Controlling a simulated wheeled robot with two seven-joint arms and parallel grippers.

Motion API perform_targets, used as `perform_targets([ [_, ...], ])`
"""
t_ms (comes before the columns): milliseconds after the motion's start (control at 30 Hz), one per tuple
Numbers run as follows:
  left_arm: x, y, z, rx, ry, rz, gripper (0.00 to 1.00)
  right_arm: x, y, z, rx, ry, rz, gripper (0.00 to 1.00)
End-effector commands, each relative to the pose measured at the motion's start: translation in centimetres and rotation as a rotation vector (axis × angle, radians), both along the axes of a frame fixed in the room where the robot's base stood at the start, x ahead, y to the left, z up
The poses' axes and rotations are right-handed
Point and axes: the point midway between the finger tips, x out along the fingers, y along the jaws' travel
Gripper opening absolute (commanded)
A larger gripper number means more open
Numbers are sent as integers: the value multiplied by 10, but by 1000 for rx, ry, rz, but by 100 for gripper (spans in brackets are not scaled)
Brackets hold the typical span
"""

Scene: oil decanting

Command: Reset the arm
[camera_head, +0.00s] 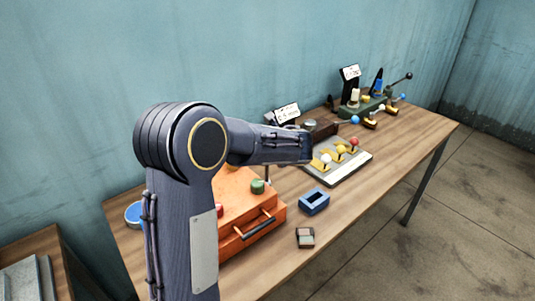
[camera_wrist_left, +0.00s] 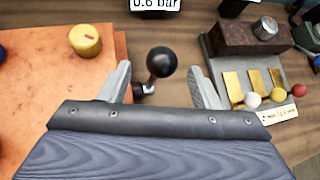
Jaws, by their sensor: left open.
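My left arm (camera_head: 200,150) rises from the bottom in the head view and bends right over the table, its hand end hiding the gripper there. In the left wrist view my left gripper (camera_wrist_left: 160,70) is open, with its two fingers spread wide. A lever with a black ball knob (camera_wrist_left: 162,62) shows between the fingertips. I cannot tell whether the fingers touch it; nothing is seen gripped. My right gripper is not in view.
An orange case (camera_head: 235,240) stands on the wooden table (camera_head: 345,220). Right of it is a blue open box (camera_head: 314,205). A lever panel (camera_head: 340,177) with coloured balls lies beyond. More levers and fittings (camera_head: 375,100) stand at the far end. The table's front right is mostly clear.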

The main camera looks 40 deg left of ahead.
Motion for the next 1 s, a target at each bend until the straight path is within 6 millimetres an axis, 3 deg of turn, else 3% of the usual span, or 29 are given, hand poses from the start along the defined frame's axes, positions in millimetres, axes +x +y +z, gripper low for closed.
perform_targets([
  [700, -9, -6, 7, -17, -7, 15, 57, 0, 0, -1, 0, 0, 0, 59],
  [767, -19, -5, 8, -64, -29, 54, 57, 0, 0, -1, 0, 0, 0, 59],
  [867, -51, -6, 10, -228, -102, 186, 57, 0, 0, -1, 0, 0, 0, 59],
  [1000, -118, -21, 9, -570, -241, 485, 57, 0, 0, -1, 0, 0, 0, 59],
])
